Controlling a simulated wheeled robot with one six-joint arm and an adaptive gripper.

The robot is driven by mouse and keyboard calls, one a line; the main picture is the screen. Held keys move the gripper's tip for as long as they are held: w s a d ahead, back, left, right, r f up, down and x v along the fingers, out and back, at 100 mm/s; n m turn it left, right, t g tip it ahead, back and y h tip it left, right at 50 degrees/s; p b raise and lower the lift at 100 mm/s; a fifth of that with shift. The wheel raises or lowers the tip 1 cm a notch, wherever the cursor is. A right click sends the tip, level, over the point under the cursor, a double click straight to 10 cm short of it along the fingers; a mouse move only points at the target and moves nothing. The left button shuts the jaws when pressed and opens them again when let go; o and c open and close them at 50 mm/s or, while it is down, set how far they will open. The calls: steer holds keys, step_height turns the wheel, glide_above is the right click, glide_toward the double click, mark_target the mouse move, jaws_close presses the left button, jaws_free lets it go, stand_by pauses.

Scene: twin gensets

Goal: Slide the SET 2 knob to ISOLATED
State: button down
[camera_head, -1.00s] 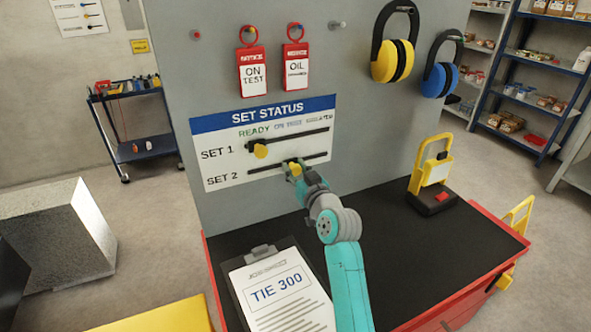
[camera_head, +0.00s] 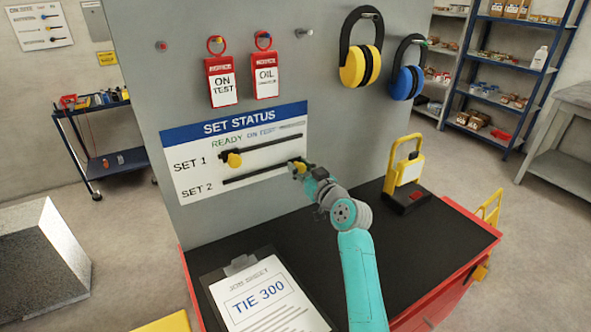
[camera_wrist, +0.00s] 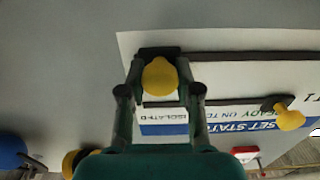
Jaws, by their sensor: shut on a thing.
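The SET STATUS board (camera_head: 185,179) is on the grey panel, with two dark horizontal slots. The SET 2 knob (camera_wrist: 160,77) is yellow and sits between the fingers of my gripper (camera_wrist: 160,92), which is shut on it. In the wrist view, which is upside down, the knob is level with the ISOLATED label (camera_wrist: 166,116), at or close to that end of the SET 2 slot (camera_wrist: 240,60). In the head view my gripper (camera_head: 299,168) partly hides this end of the slot. The SET 1 knob (camera_head: 234,160) is near the READY end of its slot.
The black bench top (camera_head: 280,231) lies below, with a clipboard (camera_head: 262,295) and a yellow lockout device (camera_head: 405,175). Red tags (camera_head: 221,85) and yellow ear defenders (camera_head: 361,55) hang above the board. The space right of the board is clear.

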steer(key=shift+d, duration=0.2)
steer(key=c, duration=0.8)
jaws_free()
steer(key=shift+w, duration=0.15)
steer(key=v, duration=1.2)
